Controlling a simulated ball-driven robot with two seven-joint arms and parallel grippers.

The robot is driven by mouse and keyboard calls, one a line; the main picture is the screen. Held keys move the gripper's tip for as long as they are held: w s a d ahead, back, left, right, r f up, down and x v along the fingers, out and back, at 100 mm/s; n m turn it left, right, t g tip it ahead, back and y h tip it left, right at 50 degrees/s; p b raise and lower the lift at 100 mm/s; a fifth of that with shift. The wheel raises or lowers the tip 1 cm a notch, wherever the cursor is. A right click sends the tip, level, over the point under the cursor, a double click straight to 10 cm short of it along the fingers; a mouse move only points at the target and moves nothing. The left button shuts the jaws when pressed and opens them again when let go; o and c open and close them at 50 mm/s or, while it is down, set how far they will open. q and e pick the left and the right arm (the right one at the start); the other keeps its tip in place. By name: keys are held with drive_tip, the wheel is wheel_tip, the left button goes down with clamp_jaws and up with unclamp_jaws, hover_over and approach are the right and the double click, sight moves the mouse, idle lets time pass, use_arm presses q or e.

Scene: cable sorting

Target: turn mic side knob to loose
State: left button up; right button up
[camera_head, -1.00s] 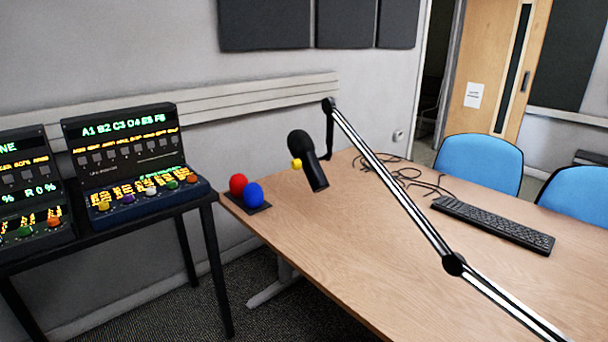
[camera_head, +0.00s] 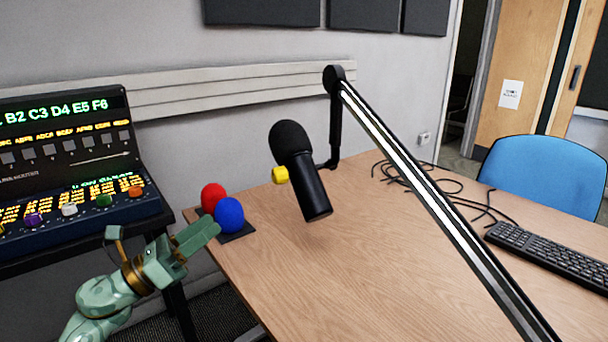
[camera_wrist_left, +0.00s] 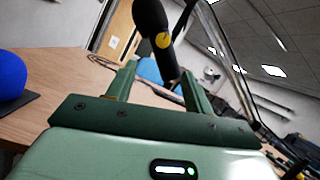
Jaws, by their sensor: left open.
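The black microphone (camera_head: 306,180) hangs tilted above the wooden table, with a yellow side knob (camera_head: 280,175) on its left side. The microphone (camera_wrist_left: 152,22) and its yellow knob (camera_wrist_left: 163,41) also show in the left wrist view, beyond the fingers and between them. My green left gripper (camera_head: 205,236) is at the lower left, left of and below the microphone and apart from it. In the left wrist view its two fingers (camera_wrist_left: 157,84) are spread with nothing between them at close range. My right gripper is in neither view.
A red ball (camera_head: 212,196) and a blue ball (camera_head: 229,215) sit on a dark pad at the table's left corner, close to my left gripper. The boom arm (camera_head: 430,200) crosses on the right. A mixer console (camera_head: 70,165) stands left. A keyboard (camera_head: 550,258) lies right.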

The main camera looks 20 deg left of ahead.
use_arm(q)
drive_tip(key=s+m, duration=0.1)
approach(274, 177)
drive_tip(key=x, duration=0.9)
drive_tip(key=shift+d+b, duration=0.1)
drive_tip(key=shift+b, duration=0.3)
drive_tip(key=shift+r, duration=0.1)
drive_tip(key=c, duration=1)
